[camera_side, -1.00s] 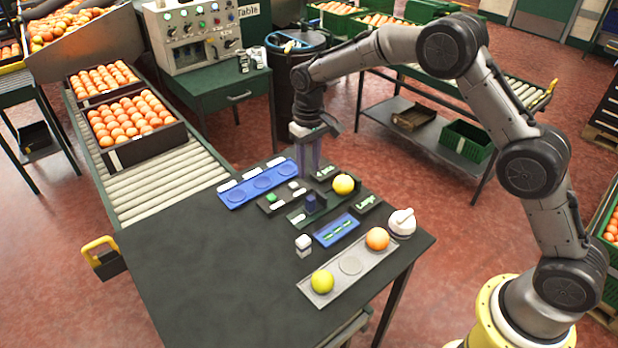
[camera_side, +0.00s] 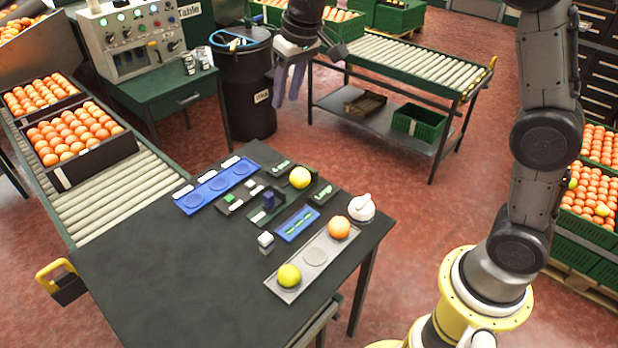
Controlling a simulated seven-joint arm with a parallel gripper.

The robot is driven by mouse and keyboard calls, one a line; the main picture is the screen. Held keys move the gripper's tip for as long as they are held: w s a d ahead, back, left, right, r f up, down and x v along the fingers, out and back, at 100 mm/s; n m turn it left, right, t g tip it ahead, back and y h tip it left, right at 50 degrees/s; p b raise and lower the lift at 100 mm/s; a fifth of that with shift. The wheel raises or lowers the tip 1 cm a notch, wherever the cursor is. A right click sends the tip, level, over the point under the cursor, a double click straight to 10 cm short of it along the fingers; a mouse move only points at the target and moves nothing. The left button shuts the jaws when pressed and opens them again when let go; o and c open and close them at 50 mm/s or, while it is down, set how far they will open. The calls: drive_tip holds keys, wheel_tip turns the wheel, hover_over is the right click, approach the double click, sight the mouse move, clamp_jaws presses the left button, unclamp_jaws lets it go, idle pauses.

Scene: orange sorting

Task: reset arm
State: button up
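My gripper (camera_side: 289,84) hangs in the air beyond the far edge of the dark table (camera_side: 150,250), in front of the black drum. Its two fingers point down with a gap between them, and nothing shows in it. On the table, a grey tray (camera_side: 272,286) holds a yellow-green fruit (camera_side: 289,275) in its near spot and an orange (camera_side: 339,227) in its far spot; its middle spot is empty. A yellow fruit (camera_side: 300,178) sits among small dark holders. A blue tray (camera_side: 188,203) with round spots is empty.
A white lidded pot (camera_side: 361,208), a small white cube (camera_side: 266,242) and a small blue tray (camera_side: 297,224) stand on the table. A roller conveyor (camera_side: 110,190) with crates of oranges runs at left. A black drum (camera_side: 245,90) stands behind. The table's left part is bare.

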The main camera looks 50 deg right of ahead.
drive_tip(key=s+d+r+t, duration=0.1)
drive_tip(key=s+r, duration=0.2)
drive_tip(key=s, duration=0.5)
drive_tip(key=s+d+r+t, duration=0.15)
drive_tip(key=s+r, duration=0.25)
drive_tip(key=s, duration=0.4)
drive_tip(key=s+f, duration=0.8)
drive_tip(key=s, duration=0.6)
drive_tip(key=shift+s+d+f, duration=0.2)
drive_tip(key=shift+d+f, duration=0.2)
